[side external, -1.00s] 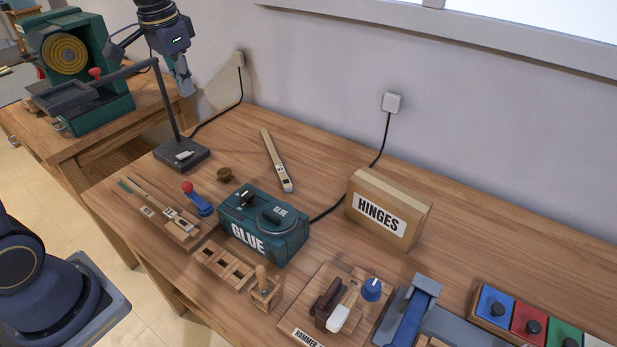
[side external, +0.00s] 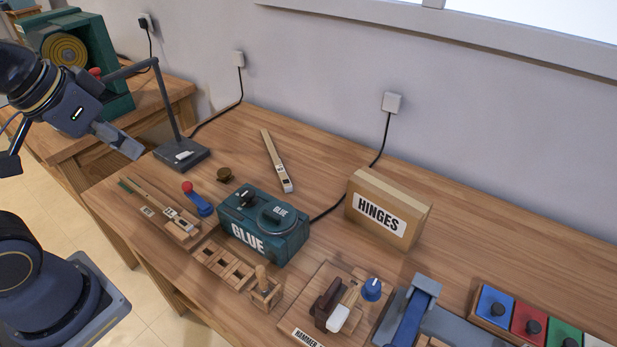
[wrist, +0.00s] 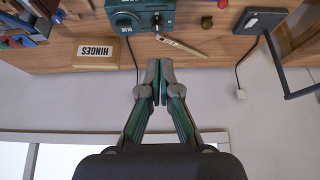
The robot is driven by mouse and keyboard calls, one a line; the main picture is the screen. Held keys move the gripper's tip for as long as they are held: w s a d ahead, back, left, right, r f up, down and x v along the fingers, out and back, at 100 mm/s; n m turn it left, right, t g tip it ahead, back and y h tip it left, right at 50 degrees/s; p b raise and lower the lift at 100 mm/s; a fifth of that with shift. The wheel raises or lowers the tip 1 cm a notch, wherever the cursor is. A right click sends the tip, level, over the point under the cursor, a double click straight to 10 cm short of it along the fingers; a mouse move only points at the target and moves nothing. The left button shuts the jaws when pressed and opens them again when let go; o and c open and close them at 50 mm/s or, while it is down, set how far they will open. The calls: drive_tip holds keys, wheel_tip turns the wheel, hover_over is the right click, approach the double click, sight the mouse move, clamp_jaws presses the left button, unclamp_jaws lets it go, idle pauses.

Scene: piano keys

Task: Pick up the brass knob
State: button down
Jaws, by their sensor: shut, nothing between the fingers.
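The brass knob (side external: 224,174) is a small, round, brownish piece on the wooden bench, behind the red-balled blue lever and left of the green glue box. It also shows near the top of the wrist view (wrist: 206,22), right of the glue box. My gripper (side external: 132,151) is in the air left of the lamp base, up and left of the knob in the side view and apart from it. In the wrist view my gripper (wrist: 159,80) has its fingertips together with nothing between them.
The green glue box (side external: 262,232) stands close right of the knob. The lamp base (side external: 182,155) and its post stand behind left. The blue lever (side external: 199,204) is in front. A wooden key stick (side external: 276,162) lies to the right. The HINGES box (side external: 388,208) is farther right.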

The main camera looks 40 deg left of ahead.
drive_tip(key=c, duration=1.9)
unclamp_jaws()
drive_tip(key=o, duration=1.3)
